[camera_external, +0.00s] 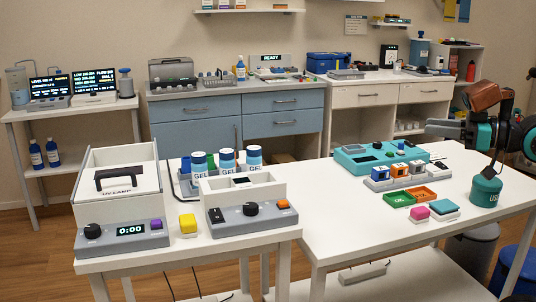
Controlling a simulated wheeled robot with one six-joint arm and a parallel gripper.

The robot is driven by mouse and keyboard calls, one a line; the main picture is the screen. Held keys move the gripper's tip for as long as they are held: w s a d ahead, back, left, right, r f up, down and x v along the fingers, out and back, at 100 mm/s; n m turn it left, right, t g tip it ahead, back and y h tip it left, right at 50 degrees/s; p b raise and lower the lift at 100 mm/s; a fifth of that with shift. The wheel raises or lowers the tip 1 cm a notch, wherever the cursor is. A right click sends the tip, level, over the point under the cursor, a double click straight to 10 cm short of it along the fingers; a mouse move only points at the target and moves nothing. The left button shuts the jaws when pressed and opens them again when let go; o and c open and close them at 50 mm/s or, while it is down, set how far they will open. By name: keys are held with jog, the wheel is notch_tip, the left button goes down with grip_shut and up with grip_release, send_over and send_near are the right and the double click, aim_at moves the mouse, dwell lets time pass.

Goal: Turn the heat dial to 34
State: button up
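Several black dials show, and I cannot tell from labels which is the heat dial. One black dial (250,209) is on the front of a grey and white unit (265,222) on the left table, between a dark switch and an orange button. Another black dial (92,231) is on the UV lamp box (120,235), left of a display reading 0:00. No number 34 is readable. My gripper (430,130) is at the far right above the right table, pointing left, well away from both dials. Its finger gap is too small to judge.
Jars labelled GEL (227,160) stand behind the grey unit. The right table holds a teal device (350,155), small blocks, trays (398,200) and a teal bottle (486,188). Its front left is clear.

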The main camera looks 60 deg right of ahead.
jog(key=w+a+r+n+g, duration=0.1)
jog(key=w+r+g, duration=0.1)
jog(key=w, duration=0.4)
jog(key=w+a+r+n+g, duration=0.1)
jog(key=w+a+r+g, duration=0.15)
jog(key=w, duration=0.35)
jog(key=n+g, duration=0.7)
jog(key=g, duration=0.6)
send_over(250, 204)
notch_tip(250, 204, down, 5)
notch_tip(250, 204, down, 17)
jog(key=shift+s, duration=0.1)
jog(key=shift+c, duration=0.2)
jog(key=c, duration=0.7)
